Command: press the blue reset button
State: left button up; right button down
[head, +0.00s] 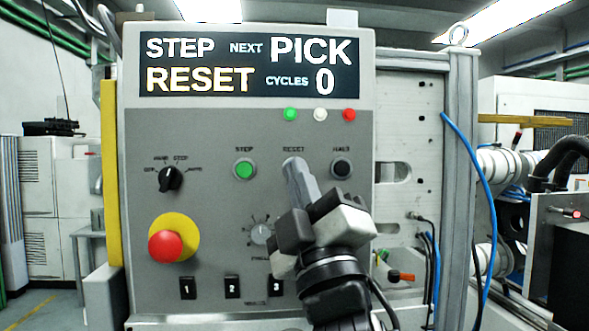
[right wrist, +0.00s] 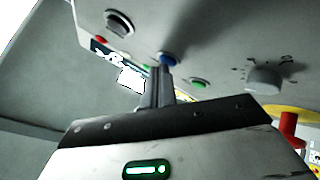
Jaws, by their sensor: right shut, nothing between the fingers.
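The blue reset button (right wrist: 168,58) shows in the right wrist view, in a round mount on the grey panel. In the head view it is hidden behind my right gripper's fingertips, under the label RESET. My right gripper (head: 293,165) is shut and empty, with its fingers pointing at the panel. In the right wrist view its fingertips (right wrist: 162,70) overlap the lower edge of the blue button. I cannot tell whether they touch it. My left gripper is in neither view.
The green button (head: 244,169) is left of the fingers and the black button (head: 341,167) right. The display (head: 249,65) reads STEP RESET, NEXT PICK, CYCLES 0.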

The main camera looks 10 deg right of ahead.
jog(key=shift+w, duration=0.2)
dwell(0.3)
jog(key=shift+s, duration=0.8)
jog(key=s+p, duration=0.1)
jog(key=s, duration=0.4)
dwell(0.6)
